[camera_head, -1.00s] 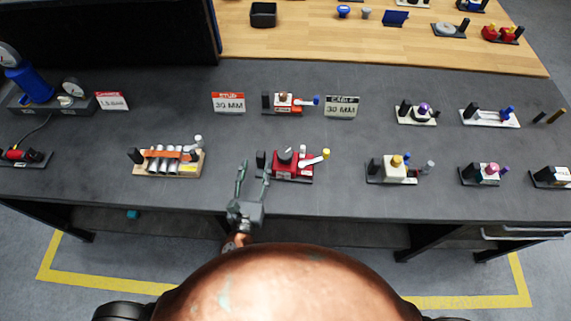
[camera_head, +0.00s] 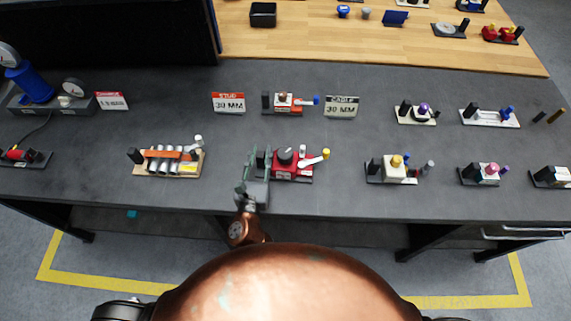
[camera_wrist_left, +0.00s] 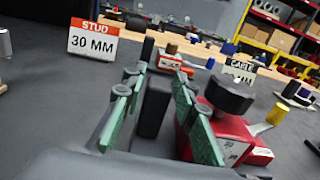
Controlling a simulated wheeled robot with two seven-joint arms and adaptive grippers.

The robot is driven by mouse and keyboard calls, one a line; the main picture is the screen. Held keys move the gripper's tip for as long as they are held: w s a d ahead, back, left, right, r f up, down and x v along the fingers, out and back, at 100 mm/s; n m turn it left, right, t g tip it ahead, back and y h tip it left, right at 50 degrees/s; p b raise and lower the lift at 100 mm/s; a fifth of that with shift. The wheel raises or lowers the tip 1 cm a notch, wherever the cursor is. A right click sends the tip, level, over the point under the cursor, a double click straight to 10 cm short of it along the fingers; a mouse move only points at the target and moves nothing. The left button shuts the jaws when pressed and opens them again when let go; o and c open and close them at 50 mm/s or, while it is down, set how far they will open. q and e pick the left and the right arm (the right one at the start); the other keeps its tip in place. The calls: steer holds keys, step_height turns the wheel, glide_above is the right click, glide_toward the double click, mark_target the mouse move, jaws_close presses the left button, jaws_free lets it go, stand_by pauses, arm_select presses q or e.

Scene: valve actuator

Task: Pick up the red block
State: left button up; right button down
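A red block (camera_head: 292,170) with a black knob on top and a yellow-tipped lever sits on a dark base near the table's front edge. It also shows in the left wrist view (camera_wrist_left: 232,140), right of the fingers. My left gripper (camera_head: 256,162) is open at the block's left side. In the wrist view its green fingers (camera_wrist_left: 160,75) straddle a black upright post (camera_wrist_left: 153,106) beside the block. The right finger overlaps the block's left part; contact cannot be told. A smaller red block (camera_head: 289,102) with a blue-tipped lever stands farther back. My right gripper is out of view.
A "STUD 30 MM" sign (camera_head: 229,102) and a "CABLE 30 MM" sign (camera_head: 342,106) stand behind. A wooden base with silver cylinders (camera_head: 168,161) lies to the left. A white valve unit (camera_head: 393,169) stands to the right. Dark table is bare between them.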

arm_select(q)
jaws_close()
stand_by(0.4)
steer(key=shift+r, duration=0.15)
step_height(320, 180, up, 9)
steer(key=shift+f, duration=4.15)
